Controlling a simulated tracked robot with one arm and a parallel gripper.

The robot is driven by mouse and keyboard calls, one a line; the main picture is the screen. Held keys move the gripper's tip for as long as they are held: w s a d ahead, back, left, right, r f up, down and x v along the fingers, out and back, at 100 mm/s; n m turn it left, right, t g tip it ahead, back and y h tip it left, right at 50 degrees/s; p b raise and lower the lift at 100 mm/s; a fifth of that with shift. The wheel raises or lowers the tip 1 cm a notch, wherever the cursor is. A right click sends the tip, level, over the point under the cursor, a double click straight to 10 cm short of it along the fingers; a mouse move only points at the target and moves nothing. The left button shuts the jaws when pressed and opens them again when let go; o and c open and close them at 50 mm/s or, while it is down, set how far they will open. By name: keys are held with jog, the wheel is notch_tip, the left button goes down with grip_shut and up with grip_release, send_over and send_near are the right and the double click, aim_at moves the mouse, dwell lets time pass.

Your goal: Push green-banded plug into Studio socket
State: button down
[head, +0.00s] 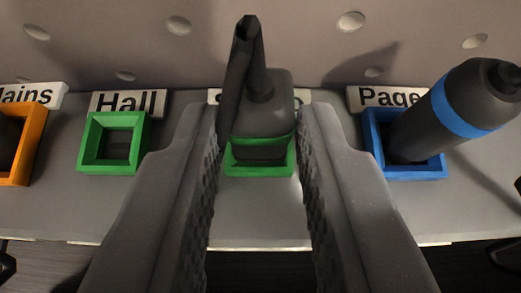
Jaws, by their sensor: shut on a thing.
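A dark grey plug with a green band (264,120) is between the fingers of my gripper (257,160), which is shut on it. A dark stalk or cable rises from its top and leans left. The plug sits over a green-rimmed socket (260,189) in the middle of the panel, its lower end within the rim as seen from here. I cannot tell how deep it is. The label (302,96) behind this socket is mostly hidden by the plug and fingers, so its word is not readable.
An empty green-rimmed socket (83,157) labelled Hall (128,103) is on the left. An orange socket (35,130) is at the far left. On the right, a blue-banded plug (446,110) leans in a blue socket (432,173). A perforated wall (300,30) stands behind.

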jog(key=c, duration=1.1)
grip_release()
jog(key=shift+c, duration=0.2)
jog(key=shift+s+r, duration=0.25)
jog(key=shift+r, duration=0.1)
jog(key=shift+v, duration=1.8)
jog(key=p+v, duration=0.1)
jog(key=v, duration=0.8)
jog(key=shift+s, duration=0.25)
